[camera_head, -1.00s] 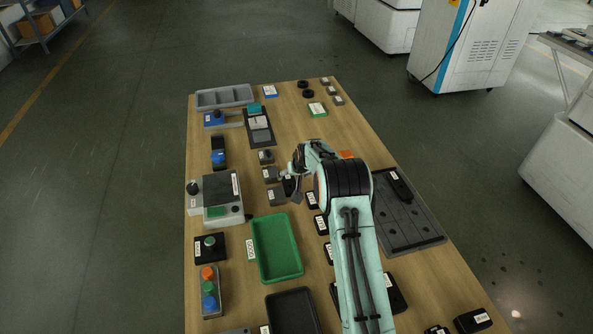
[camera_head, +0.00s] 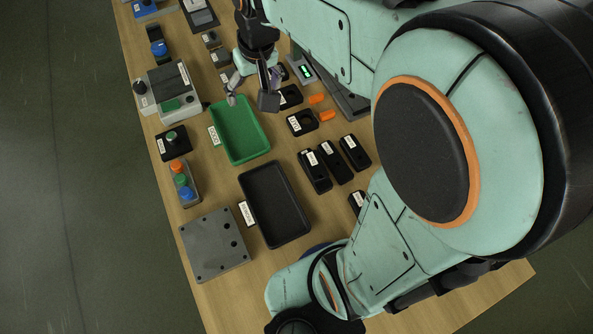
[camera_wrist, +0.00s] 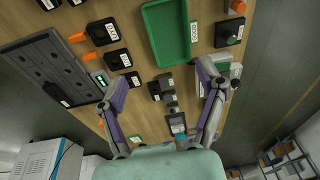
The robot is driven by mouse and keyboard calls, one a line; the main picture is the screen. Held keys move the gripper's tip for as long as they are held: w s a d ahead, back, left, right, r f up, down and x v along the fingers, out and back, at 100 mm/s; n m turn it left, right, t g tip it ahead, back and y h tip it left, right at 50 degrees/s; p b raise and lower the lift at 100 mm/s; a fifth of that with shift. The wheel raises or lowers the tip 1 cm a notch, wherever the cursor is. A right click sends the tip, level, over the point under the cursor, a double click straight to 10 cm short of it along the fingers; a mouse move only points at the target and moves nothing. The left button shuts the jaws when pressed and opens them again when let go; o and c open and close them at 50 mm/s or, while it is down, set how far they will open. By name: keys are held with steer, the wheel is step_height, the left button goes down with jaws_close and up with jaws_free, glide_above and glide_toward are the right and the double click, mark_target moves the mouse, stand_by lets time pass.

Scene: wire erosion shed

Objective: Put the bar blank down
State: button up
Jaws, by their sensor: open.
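My gripper (camera_head: 251,98) is open over the table, just beyond the far end of the green tray (camera_head: 265,149). Its two fingers stand wide apart in the wrist view (camera_wrist: 162,85), with nothing gripped between them. Small dark grey blocks (camera_wrist: 155,89) show on the table below, in the gap between the fingers. One of them may be the bar blank; I cannot tell which. In the head view a dark grey block shape (camera_head: 268,101) shows at the right finger; whether it is the blank or part of the finger is unclear. My arm hides some of the area.
A black tray (camera_head: 245,190) lies nearer than the green one. A grey device (camera_head: 172,92) stands left of the gripper. Black labelled holders (camera_head: 302,122) and orange pieces (camera_head: 327,116) lie to the right. A grey plate with holes (camera_head: 214,246) sits at the near left.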

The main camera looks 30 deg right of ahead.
steer(key=shift+o, duration=0.4)
steer(key=s+a+g, duration=0.1)
steer(key=s+g, duration=0.1)
steer(key=s, duration=1.7)
steer(key=shift+a+f+n+g, duration=0.15)
steer(key=shift+f+n+g, duration=0.15)
steer(key=shift+f, duration=0.05)
